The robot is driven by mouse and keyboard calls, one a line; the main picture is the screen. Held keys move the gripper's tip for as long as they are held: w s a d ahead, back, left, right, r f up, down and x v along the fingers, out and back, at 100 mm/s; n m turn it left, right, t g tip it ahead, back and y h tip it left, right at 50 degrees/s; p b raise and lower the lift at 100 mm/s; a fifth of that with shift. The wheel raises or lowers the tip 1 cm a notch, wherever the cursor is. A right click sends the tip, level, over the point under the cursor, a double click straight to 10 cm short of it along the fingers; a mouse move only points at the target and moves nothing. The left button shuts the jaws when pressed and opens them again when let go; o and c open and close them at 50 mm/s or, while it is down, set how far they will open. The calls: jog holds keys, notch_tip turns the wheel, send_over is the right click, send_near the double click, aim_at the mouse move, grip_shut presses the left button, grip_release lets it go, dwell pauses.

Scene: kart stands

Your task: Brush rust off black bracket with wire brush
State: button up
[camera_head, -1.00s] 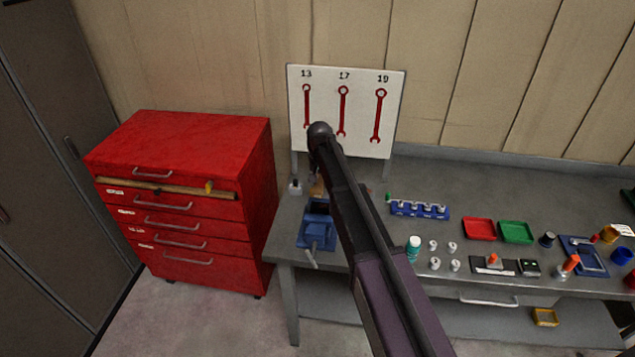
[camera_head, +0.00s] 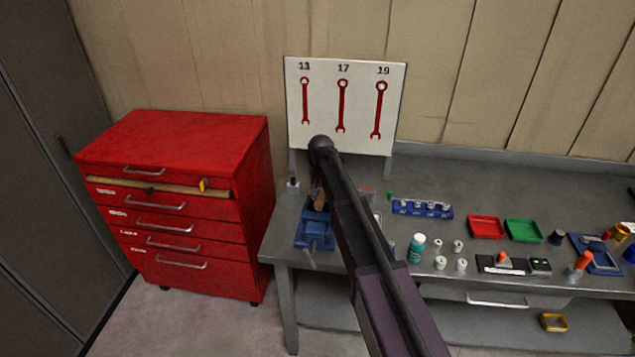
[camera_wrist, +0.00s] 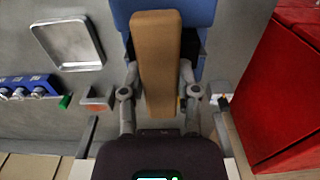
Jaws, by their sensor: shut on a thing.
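My gripper (camera_wrist: 160,78) is shut on the tan wooden block of the wire brush (camera_wrist: 157,50), one finger on each side. In the head view the brush (camera_head: 319,196) shows as a small tan patch beside my arm, over the blue vise (camera_head: 314,234). The vise (camera_wrist: 120,12) also shows beneath the brush in the wrist view. Dark patches flank the brush there; I cannot tell whether they are the black bracket or fingertips. The bristles and any rust are hidden, so contact cannot be told.
A red drawer cabinet (camera_head: 190,190) stands left of the grey bench (camera_head: 470,180). A wrench board (camera_head: 345,105) stands behind the vise. A metal tray (camera_wrist: 70,44) lies near the brush. A blue socket holder (camera_head: 422,209), a teal bottle (camera_head: 416,248) and red and green trays are to the right.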

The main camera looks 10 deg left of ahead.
jog(key=shift+s+d, duration=0.15)
jog(key=shift+d, duration=1.45)
jog(key=shift+w+a, duration=0.2)
jog(key=shift+a, duration=1.75)
jog(key=r+p, duration=0.4)
jog(key=shift+s+a+r, duration=0.15)
jog(key=shift+a+r, duration=0.05)
notch_tip(320, 180, up, 3)
jog(key=p, duration=0.3)
jog(key=shift+d+r, duration=0.1)
jog(key=shift+f, duration=0.2)
jog(key=shift+f+b, duration=2.8)
jog(key=shift+f, duration=0.05)
jog(key=shift+f+b, duration=1)
jog(key=shift+d, duration=0.1)
